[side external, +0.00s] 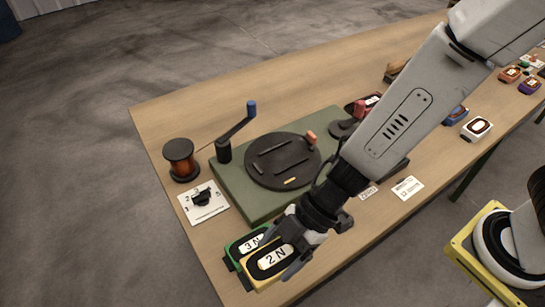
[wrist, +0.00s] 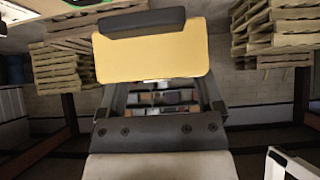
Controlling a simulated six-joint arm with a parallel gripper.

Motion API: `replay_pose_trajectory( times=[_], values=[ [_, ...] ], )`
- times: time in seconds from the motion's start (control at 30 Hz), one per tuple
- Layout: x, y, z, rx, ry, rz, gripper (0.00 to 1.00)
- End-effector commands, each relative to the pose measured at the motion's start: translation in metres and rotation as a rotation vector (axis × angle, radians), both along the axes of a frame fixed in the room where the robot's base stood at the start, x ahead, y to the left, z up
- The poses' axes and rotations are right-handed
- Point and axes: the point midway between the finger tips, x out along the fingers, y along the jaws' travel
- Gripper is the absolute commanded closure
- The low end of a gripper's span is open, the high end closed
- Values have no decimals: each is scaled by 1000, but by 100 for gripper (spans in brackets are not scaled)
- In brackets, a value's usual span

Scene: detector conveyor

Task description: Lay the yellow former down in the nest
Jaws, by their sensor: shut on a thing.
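The yellow former (side external: 268,262), marked "2 N", is at the front edge of the table, in front of a green former (side external: 244,243) marked "3 N". My gripper (side external: 290,250) is shut on the yellow former. In the wrist view the yellow former (wrist: 153,52) is a flat yellow face with a dark pad along its top, at the tips of my gripper (wrist: 155,80). Whether it rests on anything is hidden. I cannot tell for certain which part is the nest.
A green base (side external: 230,190) carries a round dark plate (side external: 270,165) and a blue-knobbed crank (side external: 240,125). A copper spool (side external: 180,160) and a white dial card (side external: 204,203) stand left. Small coloured blocks, including a white one (side external: 477,128), lie at the right.

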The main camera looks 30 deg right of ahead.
Motion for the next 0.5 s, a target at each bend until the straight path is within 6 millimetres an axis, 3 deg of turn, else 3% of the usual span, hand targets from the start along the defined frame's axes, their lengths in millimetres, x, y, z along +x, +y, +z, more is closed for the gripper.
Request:
replay_pose_trajectory(
  times=[0.5],
  values=[
    [8, -4, 5, 3, -2, -2, 94]
  ],
)
